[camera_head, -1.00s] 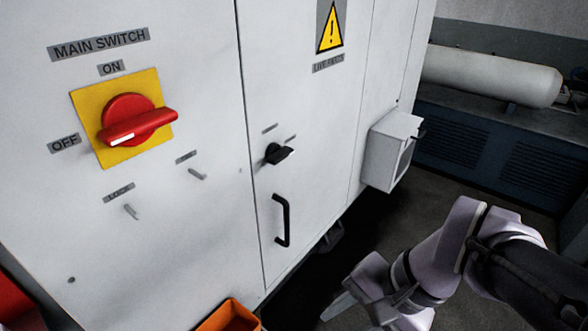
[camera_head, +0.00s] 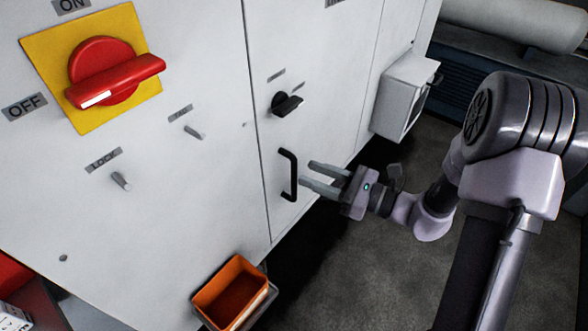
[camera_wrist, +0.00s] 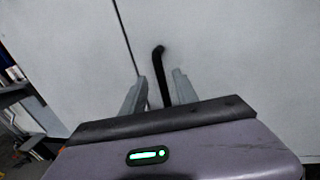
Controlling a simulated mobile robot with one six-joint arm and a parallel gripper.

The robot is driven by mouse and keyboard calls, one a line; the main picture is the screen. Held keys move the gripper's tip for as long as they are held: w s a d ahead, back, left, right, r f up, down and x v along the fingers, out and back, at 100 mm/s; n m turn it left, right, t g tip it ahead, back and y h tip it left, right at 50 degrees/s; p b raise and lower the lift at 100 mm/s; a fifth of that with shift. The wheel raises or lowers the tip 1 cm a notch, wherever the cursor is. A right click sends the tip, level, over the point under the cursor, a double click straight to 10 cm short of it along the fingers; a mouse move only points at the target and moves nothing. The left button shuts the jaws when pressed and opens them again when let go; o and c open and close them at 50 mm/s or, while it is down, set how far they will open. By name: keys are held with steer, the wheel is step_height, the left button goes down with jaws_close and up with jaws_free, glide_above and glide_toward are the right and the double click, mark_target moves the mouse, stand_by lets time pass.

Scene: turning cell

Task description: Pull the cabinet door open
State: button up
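The white cabinet door (camera_head: 320,100) appears closed, with its seam running down left of the handle. Its black bar handle (camera_head: 290,175) stands upright on the door; in the wrist view the handle (camera_wrist: 160,70) shows between the two fingers. My gripper (camera_head: 308,173) is open, its fingers pointing at the handle from the right, with the tips close to it. In the wrist view my gripper (camera_wrist: 156,88) has a finger on each side of the handle's line. I cannot tell whether either finger touches it. The handle's lower part is hidden by my gripper body in that view.
A black knob (camera_head: 286,104) sits on the door above the handle. A red main switch (camera_head: 110,78) on a yellow plate is at left. An orange bin (camera_head: 232,292) sticks out below. A white box (camera_head: 403,95) juts from the cabinet at right. Dark floor is open in front.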

steer(key=x, duration=0.5)
steer(key=shift+w+a, duration=0.1)
steer(key=shift+a, duration=0.15)
jaws_close()
stand_by(1.1)
